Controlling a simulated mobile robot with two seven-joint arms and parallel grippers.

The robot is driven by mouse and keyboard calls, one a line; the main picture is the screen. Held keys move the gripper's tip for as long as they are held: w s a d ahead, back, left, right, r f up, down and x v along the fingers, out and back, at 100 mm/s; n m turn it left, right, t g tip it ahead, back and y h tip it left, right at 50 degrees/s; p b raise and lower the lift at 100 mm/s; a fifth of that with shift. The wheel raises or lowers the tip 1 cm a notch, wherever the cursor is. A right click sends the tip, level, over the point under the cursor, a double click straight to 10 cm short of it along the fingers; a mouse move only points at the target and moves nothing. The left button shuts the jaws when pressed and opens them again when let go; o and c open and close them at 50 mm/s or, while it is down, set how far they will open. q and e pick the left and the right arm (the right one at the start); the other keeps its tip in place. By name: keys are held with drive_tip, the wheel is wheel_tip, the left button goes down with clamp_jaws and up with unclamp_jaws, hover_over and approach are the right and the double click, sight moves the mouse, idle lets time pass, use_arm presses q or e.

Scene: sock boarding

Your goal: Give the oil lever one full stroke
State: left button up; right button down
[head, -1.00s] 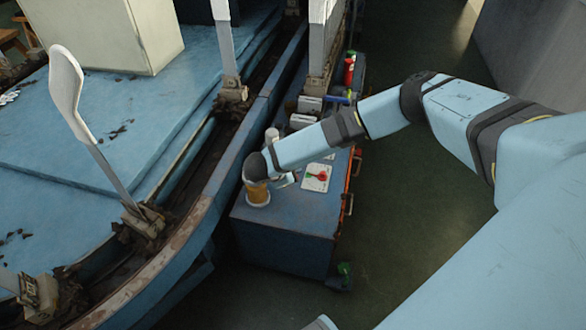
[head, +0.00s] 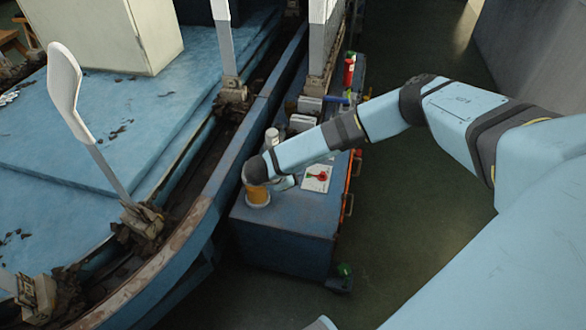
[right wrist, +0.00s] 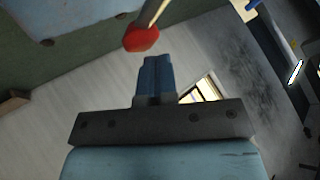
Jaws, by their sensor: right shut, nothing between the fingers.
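A red knob (right wrist: 141,39) on a thin rod shows at the top of the right wrist view; I take it for the oil lever's end. My right gripper (right wrist: 156,60) is shut and empty, its blue fingertips just below the knob in that view. A narrow gap shows between them; I cannot tell how far apart they are in depth. In the head view my right forearm reaches over the blue cabinet (head: 285,218), and its wrist hides part of an amber container (head: 257,196). The lever cannot be made out in the head view. My left gripper is not in view.
A white card with a red and green mark (head: 317,178) lies on the cabinet top. A white bottle (head: 272,138) and a red bottle (head: 349,70) stand farther back. Floor right of the cabinet is clear.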

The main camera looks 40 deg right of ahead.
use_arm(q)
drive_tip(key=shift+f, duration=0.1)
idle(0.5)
use_arm(e)
drive_tip(key=shift+w+a+r+p, duration=0.15)
drive_tip(key=shift+r+p, duration=1.05)
drive_tip(key=shift+r, duration=0.2)
drive_tip(key=shift+w+r+p, duration=0.15)
drive_tip(key=shift+r+p, duration=0.75)
drive_tip(key=shift+r, duration=0.3)
use_arm(q)
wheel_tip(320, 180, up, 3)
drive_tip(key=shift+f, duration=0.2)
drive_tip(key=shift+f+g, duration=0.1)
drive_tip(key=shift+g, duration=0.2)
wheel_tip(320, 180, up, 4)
drive_tip(key=p, duration=0.3)
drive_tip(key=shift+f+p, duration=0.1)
drive_tip(key=shift+p, duration=0.25)
use_arm(e)
drive_tip(key=r, duration=0.5)
drive_tip(key=shift+w+a, duration=0.25)
